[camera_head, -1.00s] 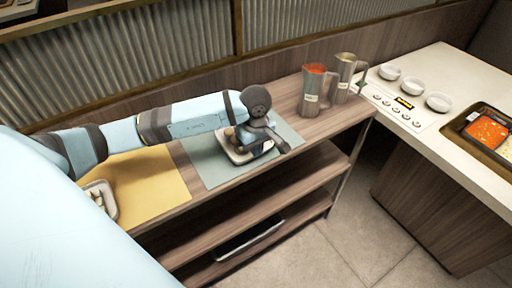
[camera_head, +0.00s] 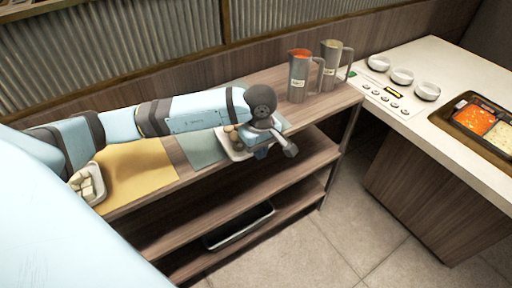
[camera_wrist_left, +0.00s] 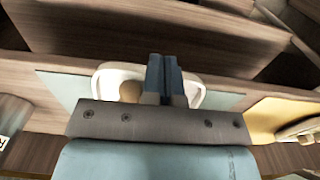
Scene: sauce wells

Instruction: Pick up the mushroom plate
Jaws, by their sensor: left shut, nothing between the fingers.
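The mushroom plate (camera_head: 233,153) is a small white dish with brown mushrooms (camera_head: 232,137) in it. It sits at the front edge of the grey-green mat on the top shelf. My left gripper (camera_head: 263,151) is at the plate's right side, with its wrist partly covering the dish. In the left wrist view the two blue fingers (camera_wrist_left: 164,73) are closed together over the plate (camera_wrist_left: 106,76), with nothing between them. One mushroom (camera_wrist_left: 130,91) shows beside the fingers; the rest of the contents is hidden. My right gripper is not in view.
A plate of pale cubes (camera_head: 90,184) stands on the yellow mat (camera_head: 140,166) at left. Two metal jugs (camera_head: 298,82) (camera_head: 331,70) stand at the shelf's right end. A white counter (camera_head: 440,70) with bowls and sauce wells is at right. A black tray (camera_head: 238,226) lies on a lower shelf.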

